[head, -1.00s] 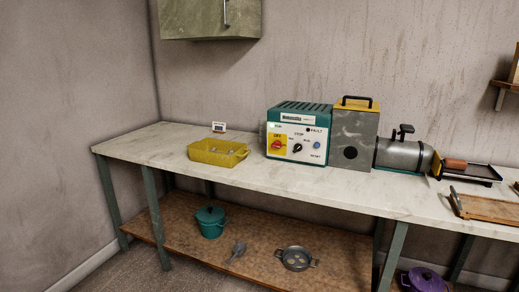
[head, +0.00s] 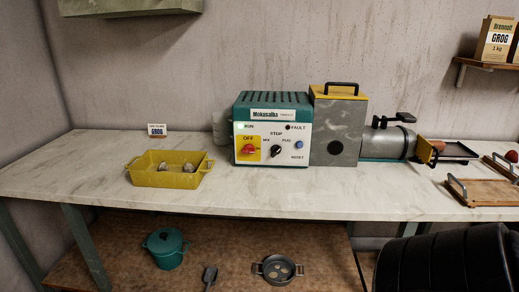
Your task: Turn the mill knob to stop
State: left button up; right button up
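The mill's control box (head: 272,128), teal with a white front panel, stands on the worktop a little right of centre in the head view. Its black mill knob (head: 276,151) sits mid-panel, with STOP printed above it and other labels to either side. The knob's exact pointing direction is too small to tell. Left of it is a red switch (head: 249,149) on a yellow plate marked OFF. Right of it is a blue reset button (head: 299,145). The RUN lamp looks green and the FAULT lamp dark. Neither gripper shows in the head view.
A grey mill housing (head: 354,119) and metal barrel (head: 390,142) stand right of the box. A yellow tray (head: 143,178) holding lumps stands left. Wooden boards (head: 478,190) lie right. The worktop (head: 270,198) before the box is clear. A black arm part of mine fills the lower right.

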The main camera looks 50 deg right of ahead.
aim_at(276, 149)
jog(key=z, duration=0.65)
jog(key=i, duration=1)
jog(key=z, duration=0.7)
